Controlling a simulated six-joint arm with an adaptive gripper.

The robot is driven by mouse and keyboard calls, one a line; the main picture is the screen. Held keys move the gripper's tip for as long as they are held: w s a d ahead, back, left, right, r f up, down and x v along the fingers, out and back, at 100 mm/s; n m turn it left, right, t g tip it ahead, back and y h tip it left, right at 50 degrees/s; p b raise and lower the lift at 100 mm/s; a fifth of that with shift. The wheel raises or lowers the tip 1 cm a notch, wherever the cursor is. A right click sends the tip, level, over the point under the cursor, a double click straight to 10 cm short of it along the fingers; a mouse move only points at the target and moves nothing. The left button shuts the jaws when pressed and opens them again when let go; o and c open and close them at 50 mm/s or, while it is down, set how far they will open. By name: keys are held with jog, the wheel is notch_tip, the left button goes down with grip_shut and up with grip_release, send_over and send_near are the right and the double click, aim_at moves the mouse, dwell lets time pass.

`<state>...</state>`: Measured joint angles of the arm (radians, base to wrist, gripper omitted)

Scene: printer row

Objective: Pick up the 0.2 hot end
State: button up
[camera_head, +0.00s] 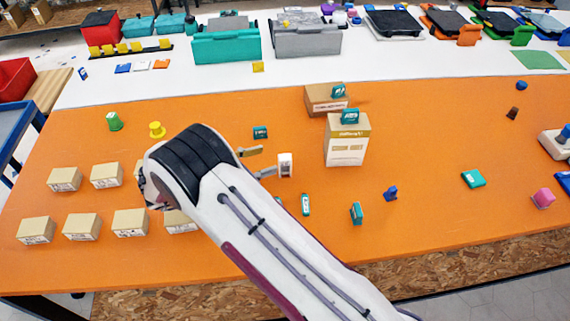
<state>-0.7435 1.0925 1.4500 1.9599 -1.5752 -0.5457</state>
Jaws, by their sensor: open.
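I cannot tell which thing is the 0.2 hot end, as the labels are too small to read. Small teal pieces lie on the orange table: one (260,132) just beyond my gripper, a teal and white one (305,204) nearer the front, and one (356,212) to its right. Another teal piece (350,116) sits on a tan labelled box (346,148), and one (338,90) on a box (318,101) behind it. My gripper (268,160) is open over the middle of the table, left of the tan box. A white part (285,165) shows at its nearer finger; whether it is separate is unclear.
Several tan labelled boxes (81,227) stand at the left, some partly hidden by my arm. A green spool (114,122) and yellow spool (157,130) stand behind them. A blue piece (390,193) and teal block (473,179) lie right. The orange table's (430,130) right-centre is mostly clear.

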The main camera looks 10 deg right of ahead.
aim_at(280, 159)
jog(key=shift+s+f, duration=0.2)
jog(key=shift+s, duration=0.2)
jog(key=shift+x, duration=1.3)
jog(key=shift+x, duration=2.65)
jog(key=shift+s, duration=0.1)
grip_shut()
